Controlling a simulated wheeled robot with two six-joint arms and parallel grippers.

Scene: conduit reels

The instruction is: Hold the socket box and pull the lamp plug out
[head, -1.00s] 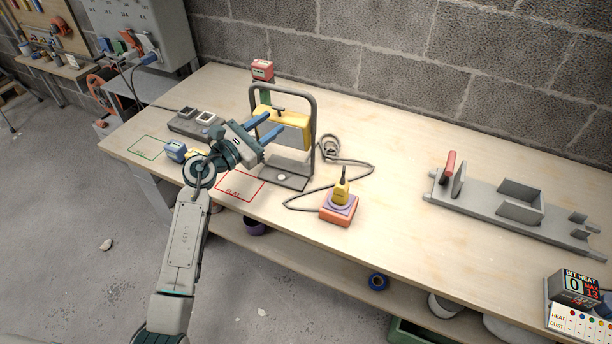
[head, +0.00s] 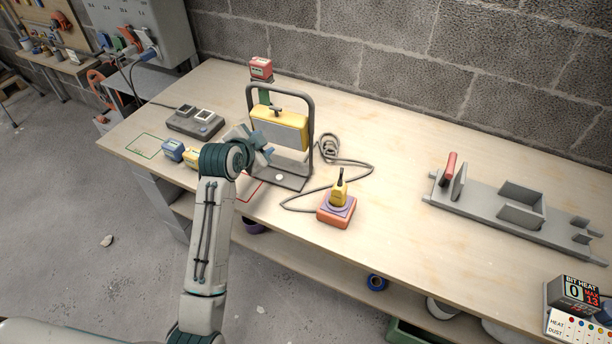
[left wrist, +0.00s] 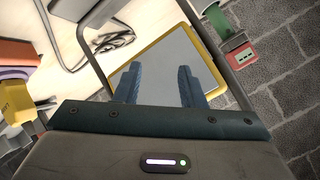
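The socket box (head: 335,217) is an orange-red block with a purple top, standing on the bench right of the lamp. The yellow lamp plug (head: 340,192) stands upright on its top. The yellow-framed lamp (head: 283,131) hangs in a grey tube stand. In the left wrist view the lamp panel (left wrist: 165,55) lies beyond my fingers, and the yellow plug (left wrist: 14,97) shows at the left edge. My left gripper (head: 266,149) is in front of the lamp, its fingers partly hidden by my arm. In the left wrist view its blue fingers (left wrist: 158,88) are apart with nothing gripped. My right gripper is not seen.
A grey cable (head: 325,193) loops over the bench between lamp and socket box. A grey charger (head: 195,122) and a blue battery (head: 173,149) lie left. A red block (head: 261,68) stands behind the lamp. A grey fixture (head: 520,205) lies right; bench between is clear.

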